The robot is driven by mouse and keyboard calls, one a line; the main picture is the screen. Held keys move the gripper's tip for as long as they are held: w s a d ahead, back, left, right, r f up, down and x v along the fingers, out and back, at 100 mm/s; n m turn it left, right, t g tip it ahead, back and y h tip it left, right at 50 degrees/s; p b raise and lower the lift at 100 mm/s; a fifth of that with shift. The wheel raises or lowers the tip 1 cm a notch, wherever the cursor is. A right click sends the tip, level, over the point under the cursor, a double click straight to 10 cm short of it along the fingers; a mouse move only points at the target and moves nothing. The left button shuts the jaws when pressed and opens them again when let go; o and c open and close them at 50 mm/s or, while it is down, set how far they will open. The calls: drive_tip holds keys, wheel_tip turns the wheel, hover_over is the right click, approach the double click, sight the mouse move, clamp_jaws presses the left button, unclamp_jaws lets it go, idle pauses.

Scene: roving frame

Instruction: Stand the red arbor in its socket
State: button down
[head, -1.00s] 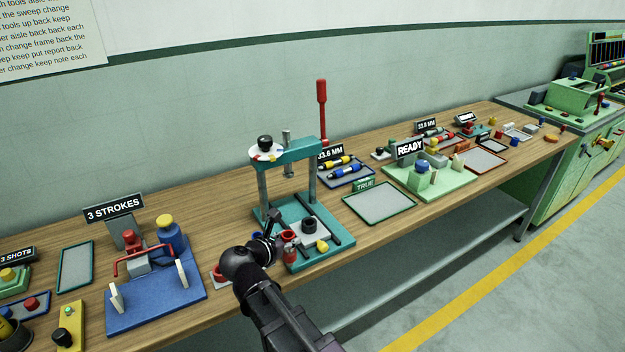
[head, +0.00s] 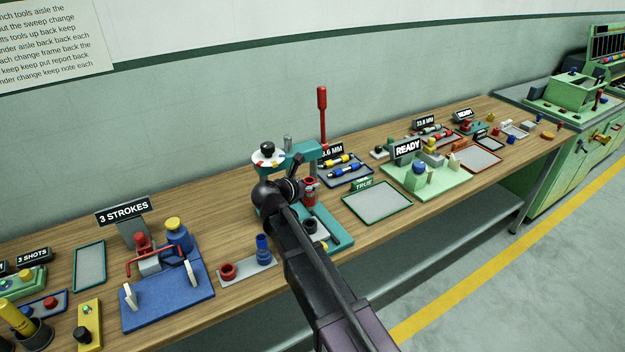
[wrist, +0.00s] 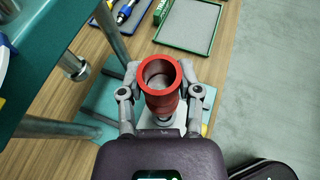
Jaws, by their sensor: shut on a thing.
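The red arbor (wrist: 159,104) is a hollow red cylinder, held between the two fingers of my gripper (wrist: 160,92) in the wrist view. In the head view the arbor (head: 309,193) is up in front of the teal press (head: 335,232), clear of the bench and roughly upright. My gripper (head: 303,190) partly hides it and the press. A grey strip (head: 247,272) on the bench left of the press carries a low red ring-shaped socket (head: 228,270) and a standing blue cylinder (head: 263,246). My gripper is above and to the right of this strip.
The press has a red lever (head: 322,115) and a post (wrist: 115,38) close left of my gripper. A blue fixture (head: 168,298) stands left of the strip. A grey tray (head: 378,203) marked TRUE lies to the right. Bare bench lies behind the strip.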

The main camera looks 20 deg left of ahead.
sight(308, 207)
idle(0.4)
drive_tip(key=shift+f, duration=0.15)
drive_tip(key=shift+f+b, duration=2.25)
drive_tip(key=shift+b, duration=0.15)
drive_tip(key=shift+f, duration=0.2)
drive_tip(key=shift+f+b, duration=1.15)
drive_tip(key=shift+b, duration=0.2)
drive_tip(key=shift+f+b, duration=0.8)
drive_tip(key=shift+c, duration=1)
unclamp_jaws()
